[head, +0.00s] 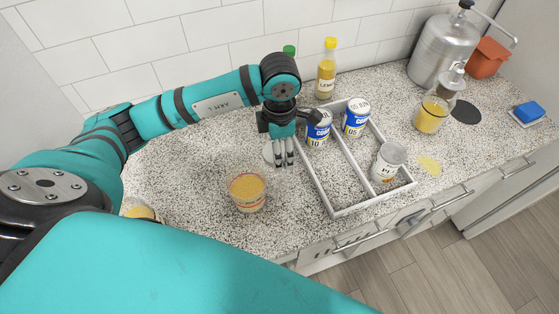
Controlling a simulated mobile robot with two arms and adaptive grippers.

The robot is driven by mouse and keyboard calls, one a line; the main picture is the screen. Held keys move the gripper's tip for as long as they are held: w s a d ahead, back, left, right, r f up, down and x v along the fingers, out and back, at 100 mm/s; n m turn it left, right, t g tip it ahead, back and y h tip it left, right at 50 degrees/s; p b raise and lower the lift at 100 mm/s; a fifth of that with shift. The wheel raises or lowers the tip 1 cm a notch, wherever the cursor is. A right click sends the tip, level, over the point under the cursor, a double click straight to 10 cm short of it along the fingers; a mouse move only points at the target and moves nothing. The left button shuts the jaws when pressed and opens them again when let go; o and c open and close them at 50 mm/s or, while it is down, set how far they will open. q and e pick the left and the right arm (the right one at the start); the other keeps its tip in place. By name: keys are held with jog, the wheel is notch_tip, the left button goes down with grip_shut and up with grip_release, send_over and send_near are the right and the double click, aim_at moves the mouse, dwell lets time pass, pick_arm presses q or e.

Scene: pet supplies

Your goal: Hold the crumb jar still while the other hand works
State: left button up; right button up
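A clear tub of tan crumbs (247,191) stands upright on the speckled counter, left of the divided tray. A glass jar with yellow contents (431,116) stands at the right; I cannot tell for sure which of the two is the crumb jar. My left gripper (284,160) points down between the tub and the tray, behind and right of the tub and apart from it. Its fingers look close together, but their gap is unclear. A pale round disc (269,152) lies partly hidden beside the fingers. My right gripper is out of view.
The white divided tray (343,212) holds two blue-labelled cans (355,118) (317,131) and a white-labelled jar (388,162). A yellow-capped bottle (326,72) stands behind. Yellow crumbs (429,165) lie right of the tray. A steel dispenser (444,48) and blue sponge (529,112) are farther right.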

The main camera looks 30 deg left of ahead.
pick_arm(q)
jog(key=shift+r+b, duration=0.3)
jog(key=shift+r, duration=1.7)
jog(key=m, duration=0.3)
jog(key=s+m, duration=0.1)
jog(key=m, duration=0.1)
jog(key=shift+d+r, duration=0.25)
jog(key=m, duration=0.3)
jog(key=s+m, duration=0.1)
jog(key=m, duration=0.1)
jog(key=shift+s+d+r, duration=0.1)
jog(key=shift+d+r, duration=0.1)
jog(key=shift+r, duration=0.05)
jog(key=m, duration=0.2)
jog(key=shift+s+d+r+m, duration=0.1)
jog(key=shift+s+m, duration=0.25)
jog(key=shift+m, duration=0.05)
jog(key=s+m, duration=0.1)
jog(key=m, duration=0.3)
jog(key=s+m, duration=0.1)
jog(key=m, duration=0.3)
jog(key=s+r+m, duration=0.1)
jog(key=m, duration=0.4)
jog(key=shift+s+d+b, duration=0.3)
jog(key=shift+d, duration=0.05)
